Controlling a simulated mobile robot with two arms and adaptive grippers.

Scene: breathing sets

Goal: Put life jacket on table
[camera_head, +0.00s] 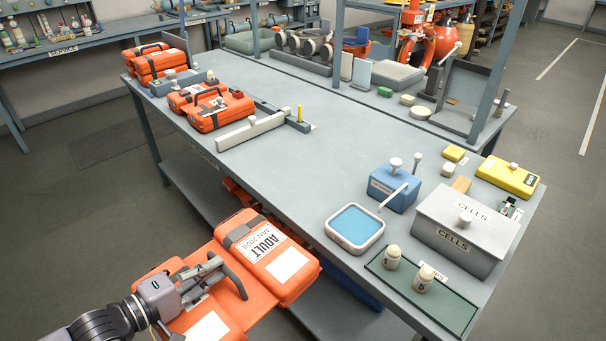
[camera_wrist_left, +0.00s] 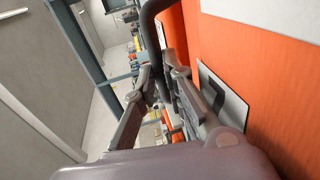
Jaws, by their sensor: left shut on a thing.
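An orange life jacket (camera_head: 285,275) with an "ADULT" label and a dark handle is in the lower left of the head view. My left gripper (camera_head: 213,268) is shut on its dark handle and holds it in front of the table's near edge. In the left wrist view, the fingers (camera_wrist_left: 165,85) close around the dark handle, beside the orange fabric (camera_wrist_left: 275,85). The grey table (camera_head: 300,150) has a bare stretch across its middle. My right gripper is not in view.
Several orange packs (camera_head: 218,110) sit behind a grey divider (camera_head: 252,131) on the table's left part. A blue-lined tray (camera_head: 355,228), a blue box (camera_head: 393,188), a grey CELLS box (camera_head: 462,232) and a green mat with two jars (camera_head: 453,312) occupy the right end.

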